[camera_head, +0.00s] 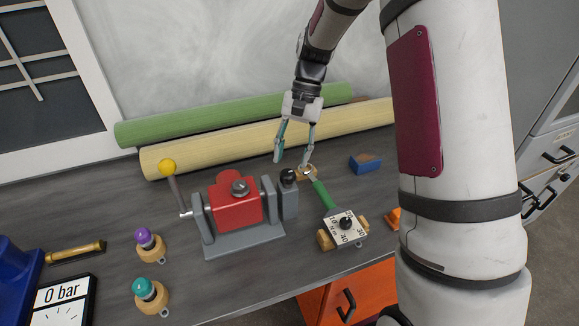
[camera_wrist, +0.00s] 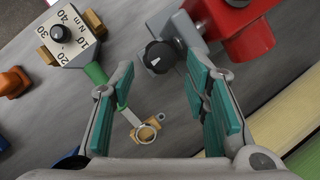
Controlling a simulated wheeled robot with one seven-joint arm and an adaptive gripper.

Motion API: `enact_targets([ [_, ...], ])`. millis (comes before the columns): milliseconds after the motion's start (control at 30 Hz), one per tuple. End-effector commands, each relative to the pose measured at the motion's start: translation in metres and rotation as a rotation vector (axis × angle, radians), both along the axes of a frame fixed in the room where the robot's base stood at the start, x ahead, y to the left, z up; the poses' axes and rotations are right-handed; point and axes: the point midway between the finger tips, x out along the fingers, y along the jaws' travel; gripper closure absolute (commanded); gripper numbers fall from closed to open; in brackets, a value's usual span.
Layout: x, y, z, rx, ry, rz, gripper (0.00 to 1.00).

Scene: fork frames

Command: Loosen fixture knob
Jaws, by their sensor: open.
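The grey fixture (camera_head: 245,243) on the bench holds a red block (camera_head: 232,207), with a yellow-ball lever at its left. A black knob (camera_head: 288,176) with a pale pointer mark sits at the fixture's right end; it also shows in the wrist view (camera_wrist: 158,57). My gripper (camera_head: 292,160) is open and empty, its fingers pointing down just above and behind the knob. In the wrist view the knob appears beyond the gap between the teal-padded fingertips (camera_wrist: 158,78), apart from both. A metal bolt head (camera_head: 240,187) tops the red block.
A green-handled wrench with a numbered dial (camera_head: 345,228) lies right of the fixture on wooden rests, its ring end near my fingers. Green (camera_head: 200,122) and yellow (camera_head: 220,150) rolls lie behind. A blue block (camera_head: 365,163) is at right. Purple- and teal-topped pieces stand front left.

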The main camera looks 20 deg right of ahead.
Motion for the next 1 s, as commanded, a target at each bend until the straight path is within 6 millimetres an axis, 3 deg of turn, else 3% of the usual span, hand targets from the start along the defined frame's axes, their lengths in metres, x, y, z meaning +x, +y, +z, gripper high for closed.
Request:
enact_targets([
  [200,0.012,-0.014,0.040,-0.002,-0.004,0.000,0.58],
  [400,0.017,-0.021,0.062,-0.001,0.000,0.001,0.58],
  [1000,0.018,-0.023,0.068,0.000,0.000,0.002,0.58],
])
